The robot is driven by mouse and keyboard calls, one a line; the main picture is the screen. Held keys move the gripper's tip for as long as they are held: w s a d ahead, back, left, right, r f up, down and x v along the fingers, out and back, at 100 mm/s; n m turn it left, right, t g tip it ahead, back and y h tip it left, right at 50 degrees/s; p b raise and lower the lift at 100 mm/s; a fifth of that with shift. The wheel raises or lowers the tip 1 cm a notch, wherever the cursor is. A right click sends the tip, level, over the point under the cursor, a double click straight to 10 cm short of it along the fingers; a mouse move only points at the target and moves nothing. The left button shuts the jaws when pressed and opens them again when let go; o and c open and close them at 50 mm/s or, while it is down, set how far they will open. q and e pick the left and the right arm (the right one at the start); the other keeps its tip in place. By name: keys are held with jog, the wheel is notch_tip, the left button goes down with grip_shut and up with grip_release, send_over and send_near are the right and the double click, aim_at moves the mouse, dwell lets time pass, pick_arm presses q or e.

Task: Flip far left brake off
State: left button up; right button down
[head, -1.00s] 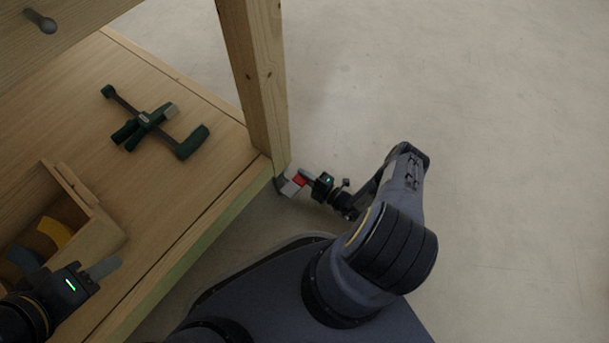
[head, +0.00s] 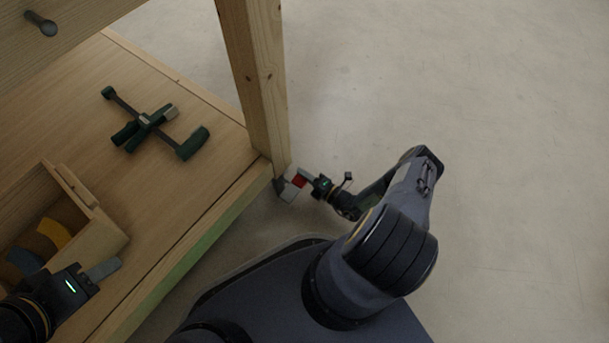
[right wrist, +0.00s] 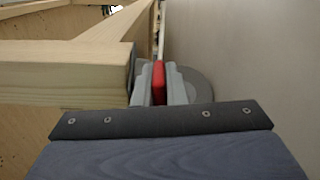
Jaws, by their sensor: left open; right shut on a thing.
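The red brake lever (head: 299,181) is on the caster at the foot of the wooden leg in the head view. In the right wrist view the red lever (right wrist: 158,82) stands upright between two grey fingers. My right gripper (head: 303,177) is shut on it; its fingers also show in the right wrist view (right wrist: 158,90). The grey caster wheel (right wrist: 198,86) is partly hidden behind the fingers. My left gripper (head: 103,268) is open and empty above the bench's lower shelf, far from the brake.
The wooden bench's leg (head: 252,80) rises right beside the caster. A dark green clamp (head: 150,124) lies on the lower shelf (head: 185,185). A wooden box (head: 85,215) with yellow and blue pieces stands near my left gripper. The pale floor (head: 450,80) to the right is clear.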

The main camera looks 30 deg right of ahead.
jog(key=shift+r+n, duration=0.2)
jog(key=shift+n, duration=0.3)
jog(key=shift+a, duration=0.1)
jog(key=c, duration=1.5)
grip_release()
jog(key=p+v, duration=0.2)
jog(key=v, duration=0.6)
